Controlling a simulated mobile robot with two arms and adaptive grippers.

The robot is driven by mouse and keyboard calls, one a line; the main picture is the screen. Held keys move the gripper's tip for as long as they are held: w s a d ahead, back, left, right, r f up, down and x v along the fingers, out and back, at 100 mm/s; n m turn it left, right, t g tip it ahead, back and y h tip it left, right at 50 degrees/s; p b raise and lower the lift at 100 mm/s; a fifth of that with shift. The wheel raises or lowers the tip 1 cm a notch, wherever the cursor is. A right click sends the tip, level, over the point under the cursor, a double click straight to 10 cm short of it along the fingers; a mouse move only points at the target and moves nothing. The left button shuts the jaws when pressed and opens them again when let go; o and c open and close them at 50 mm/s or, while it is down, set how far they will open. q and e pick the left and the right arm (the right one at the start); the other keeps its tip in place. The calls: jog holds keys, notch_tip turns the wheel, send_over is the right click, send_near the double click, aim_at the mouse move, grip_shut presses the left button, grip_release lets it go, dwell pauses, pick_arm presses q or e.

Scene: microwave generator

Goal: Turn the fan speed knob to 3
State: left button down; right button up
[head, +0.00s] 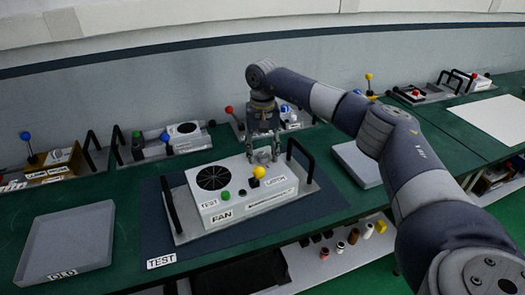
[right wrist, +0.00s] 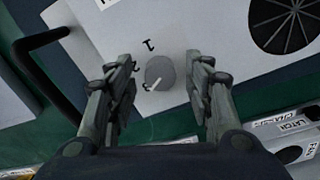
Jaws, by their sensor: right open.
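The white fan box (head: 240,205) stands on the dark mat, with a round black fan grille (head: 213,177) and a FAN label. My right gripper (head: 262,158) is over the box's back right part, pointing down. In the right wrist view the gripper (right wrist: 166,85) is open, with one finger on each side of the round grey fan speed knob (right wrist: 161,70) and gaps between. The knob's white pointer line aims to the lower left, near the lowest of the printed digits. That digit is partly obscured and looks like a 3. The knob cannot be made out in the head view. My left gripper is not in view.
A yellow-topped lever (head: 259,173) and a green button (head: 225,194) are on the box, in front of the gripper. Black handles (head: 302,160) flank the box. A grey tray (head: 66,243) lies at left. Other panels stand along the wall.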

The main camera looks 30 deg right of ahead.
aim_at(262, 155)
notch_tip(262, 155, up, 12)
dwell(0.5)
dwell(0.4)
